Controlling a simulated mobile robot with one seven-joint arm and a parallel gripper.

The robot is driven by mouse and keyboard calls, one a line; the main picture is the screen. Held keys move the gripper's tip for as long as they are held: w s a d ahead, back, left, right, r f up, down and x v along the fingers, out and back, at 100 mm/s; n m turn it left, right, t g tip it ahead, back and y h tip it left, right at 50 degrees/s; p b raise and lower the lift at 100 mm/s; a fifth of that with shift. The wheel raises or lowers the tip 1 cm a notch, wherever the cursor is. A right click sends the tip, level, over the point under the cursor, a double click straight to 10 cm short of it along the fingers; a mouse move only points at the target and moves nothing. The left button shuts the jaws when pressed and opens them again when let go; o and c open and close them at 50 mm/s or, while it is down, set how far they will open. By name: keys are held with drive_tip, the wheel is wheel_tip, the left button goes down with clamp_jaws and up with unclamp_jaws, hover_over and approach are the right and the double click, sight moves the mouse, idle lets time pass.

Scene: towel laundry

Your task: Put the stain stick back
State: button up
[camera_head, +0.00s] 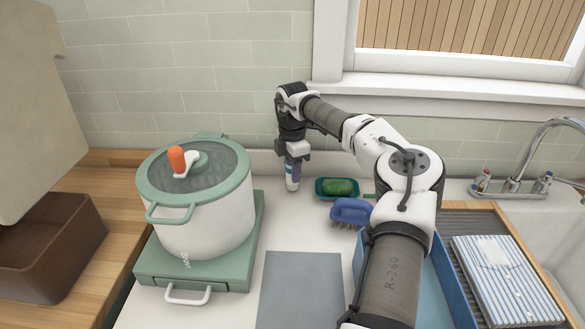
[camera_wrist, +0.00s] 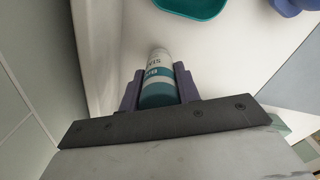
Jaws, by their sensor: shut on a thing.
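The stain stick (camera_head: 292,182) is a small white and teal tube. It stands upright, or nearly so, at the back of the white counter near the wall. My gripper (camera_head: 293,169) points down and is shut on the stick's upper part. In the wrist view the stain stick (camera_wrist: 157,82) lies between the two purple fingers of my gripper (camera_wrist: 158,92), with part of its printed label showing. Its lower end is at or close to the counter; I cannot tell whether it touches.
A teal dish with a green sponge (camera_head: 338,187) and a blue brush (camera_head: 351,211) are right of the stick. A lidded pot (camera_head: 205,205) stands on a green base at left. A grey mat (camera_head: 300,285) lies in front. A blue tray (camera_head: 448,285) and striped towel (camera_head: 505,280) are at right.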

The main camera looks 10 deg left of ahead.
drive_tip(key=shift+f, duration=0.35)
drive_tip(key=shift+f, duration=0.2)
drive_tip(key=o, duration=1)
drive_tip(key=shift+c, duration=0.2)
drive_tip(key=shift+r, duration=0.1)
wheel_tip(320, 180, up, 12)
drive_tip(key=b, duration=0.2)
drive_tip(key=shift+r+b, duration=0.15)
drive_tip(key=shift+b, duration=0.2)
